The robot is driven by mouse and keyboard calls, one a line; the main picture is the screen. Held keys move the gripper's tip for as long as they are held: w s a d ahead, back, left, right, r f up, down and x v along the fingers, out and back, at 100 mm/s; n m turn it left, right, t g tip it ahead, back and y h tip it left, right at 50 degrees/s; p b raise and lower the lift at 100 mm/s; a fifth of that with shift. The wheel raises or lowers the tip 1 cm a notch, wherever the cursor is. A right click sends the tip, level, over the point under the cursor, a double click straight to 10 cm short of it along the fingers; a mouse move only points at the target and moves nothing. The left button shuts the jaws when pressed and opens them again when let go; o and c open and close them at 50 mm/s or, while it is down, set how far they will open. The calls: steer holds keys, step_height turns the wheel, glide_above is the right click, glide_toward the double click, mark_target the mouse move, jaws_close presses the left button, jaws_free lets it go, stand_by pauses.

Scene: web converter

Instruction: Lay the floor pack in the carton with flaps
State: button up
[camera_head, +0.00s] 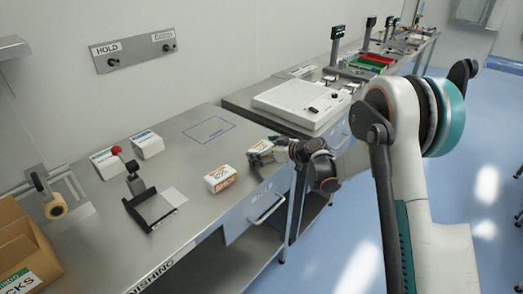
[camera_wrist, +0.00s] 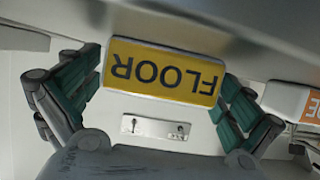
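The floor pack shows in the wrist view as a white pack with a yellow label reading FLOOR (camera_wrist: 163,72), upside down in the picture. My gripper (camera_wrist: 163,85) has a finger against each end of it and appears shut on it. In the head view, my gripper (camera_head: 279,150) is at the bench's front edge with the pack (camera_head: 258,154) at its tip; whether the pack touches the bench is unclear. A brown carton with flaps (camera_head: 15,235) and a label ending in CKS stands at the far left, cut off by the frame; its inside is hidden.
A white pack with an orange label (camera_head: 221,179) stands left of my gripper. A tape dispenser (camera_head: 55,206) is near the carton. The blue-outlined bench area (camera_head: 209,130) is clear.

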steer(key=shift+p, duration=0.3)
steer(key=p+v, duration=0.3)
steer(key=v, duration=1)
steer(key=shift+d+r+p, duration=0.3)
steer(key=shift+d+p, duration=0.1)
